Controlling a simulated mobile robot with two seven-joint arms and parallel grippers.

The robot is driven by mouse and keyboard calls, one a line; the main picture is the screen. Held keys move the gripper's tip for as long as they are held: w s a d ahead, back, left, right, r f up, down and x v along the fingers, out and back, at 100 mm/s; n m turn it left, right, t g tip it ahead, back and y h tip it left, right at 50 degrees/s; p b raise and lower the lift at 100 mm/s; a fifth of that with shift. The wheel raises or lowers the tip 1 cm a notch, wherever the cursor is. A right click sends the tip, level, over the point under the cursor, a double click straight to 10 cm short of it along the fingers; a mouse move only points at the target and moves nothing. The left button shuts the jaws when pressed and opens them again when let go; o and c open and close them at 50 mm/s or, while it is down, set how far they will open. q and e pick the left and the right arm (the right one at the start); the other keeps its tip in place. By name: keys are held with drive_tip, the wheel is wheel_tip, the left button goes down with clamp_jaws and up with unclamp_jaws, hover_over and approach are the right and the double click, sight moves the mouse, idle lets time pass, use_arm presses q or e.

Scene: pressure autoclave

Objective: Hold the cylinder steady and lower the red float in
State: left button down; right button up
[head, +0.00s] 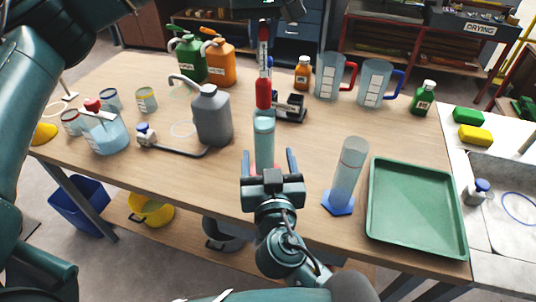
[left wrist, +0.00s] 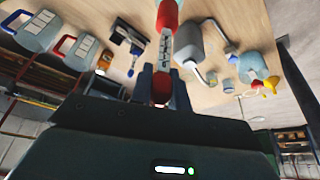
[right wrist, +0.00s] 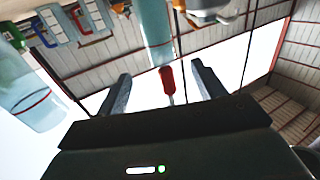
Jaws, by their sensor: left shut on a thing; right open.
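The red float (head: 264,92) hangs upright, its red bulb just above the mouth of the clear cylinder (head: 264,135), which holds teal liquid. My left gripper (head: 264,24) is shut on the float's red top end; the left wrist view shows the pale marked stem (left wrist: 164,48) and red bulb (left wrist: 167,14) beyond the fingers (left wrist: 162,80). My right gripper (head: 270,162) is open, its fingers either side of the cylinder's lower part and not closed on it. In the right wrist view the cylinder (right wrist: 155,28) and red bulb (right wrist: 167,78) show inverted beyond the open fingers (right wrist: 160,82).
A second clear cylinder (head: 349,165) with a blue base stands to the right, beside a green tray (head: 415,210). A grey jug (head: 212,118) stands close left. A black device (head: 291,108) lies behind the cylinder. Measuring jugs (head: 330,75) and bottles stand further back.

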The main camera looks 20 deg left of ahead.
sight(265, 128)
drive_tip(key=x, duration=1.2)
drive_tip(key=shift+r, duration=0.25)
drive_tip(key=shift+c, duration=0.2)
drive_tip(key=c, duration=1.3)
use_arm(q)
drive_tip(key=shift+f, duration=0.15)
drive_tip(key=shift+f, duration=6.6)
